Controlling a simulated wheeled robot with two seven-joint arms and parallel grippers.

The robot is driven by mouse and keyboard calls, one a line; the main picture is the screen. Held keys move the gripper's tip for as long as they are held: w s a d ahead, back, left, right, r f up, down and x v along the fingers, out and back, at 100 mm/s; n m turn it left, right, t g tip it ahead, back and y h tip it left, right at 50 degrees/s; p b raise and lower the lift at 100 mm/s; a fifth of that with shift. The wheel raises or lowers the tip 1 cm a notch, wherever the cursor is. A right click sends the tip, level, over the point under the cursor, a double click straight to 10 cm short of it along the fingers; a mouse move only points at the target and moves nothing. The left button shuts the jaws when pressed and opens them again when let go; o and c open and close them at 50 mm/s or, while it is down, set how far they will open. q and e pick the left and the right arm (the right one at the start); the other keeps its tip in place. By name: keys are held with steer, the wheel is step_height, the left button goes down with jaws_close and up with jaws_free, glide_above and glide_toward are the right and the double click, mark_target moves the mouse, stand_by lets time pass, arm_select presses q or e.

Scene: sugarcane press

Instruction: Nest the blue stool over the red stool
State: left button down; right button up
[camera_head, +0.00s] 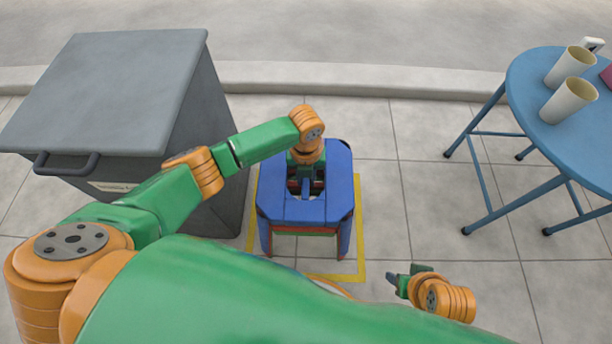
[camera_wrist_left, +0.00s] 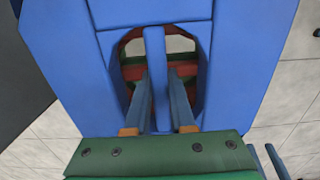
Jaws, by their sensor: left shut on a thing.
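The blue stool (camera_head: 335,208) stands upright within a yellow outline on the floor, below the middle of the head view. Its blue seat (camera_wrist_left: 245,50) fills much of the left wrist view, with an oval opening split by a central bar. My left gripper (camera_head: 305,186) reaches down from above and is shut on that bar, one finger on each side. Red and green parts of the red stool (camera_wrist_left: 132,72) show through the opening, beneath the blue seat. Most of the red stool is hidden. My right gripper (camera_head: 398,280) is low, right of the stools; its finger gap is unclear.
A grey lidded bin (camera_head: 110,95) stands close on the left, beside my left arm. A blue round table (camera_head: 540,75) with two cups (camera_head: 568,100) stands at the right. Tiled floor between the stools and table is clear. A kerb (camera_head: 370,80) runs behind.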

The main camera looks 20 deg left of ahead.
arm_select(q)
steer(key=shift+s+f+b, duration=0.35)
steer(key=shift+f+b, duration=0.1)
arm_select(e)
steer(key=shift+s+f, duration=0.15)
steer(key=shift+f, duration=0.15)
stand_by(0.3)
arm_select(q)
steer(key=c, duration=0.7)
jaws_free()
steer(key=shift+r, duration=0.25)
steer(key=shift+w+d+r+p, duration=0.1)
steer(key=shift+w+r+p, duration=0.15)
steer(key=shift+r+p, duration=0.65)
step_height(320, 180, up, 5)
steer(key=p, duration=0.3)
steer(key=shift+r, duration=0.35)
arm_select(e)
step_height(320, 180, down, 6)
steer(key=s, duration=0.1)
steer(key=shift+s+d+f+g, duration=0.25)
steer(key=shift+g, duration=0.05)
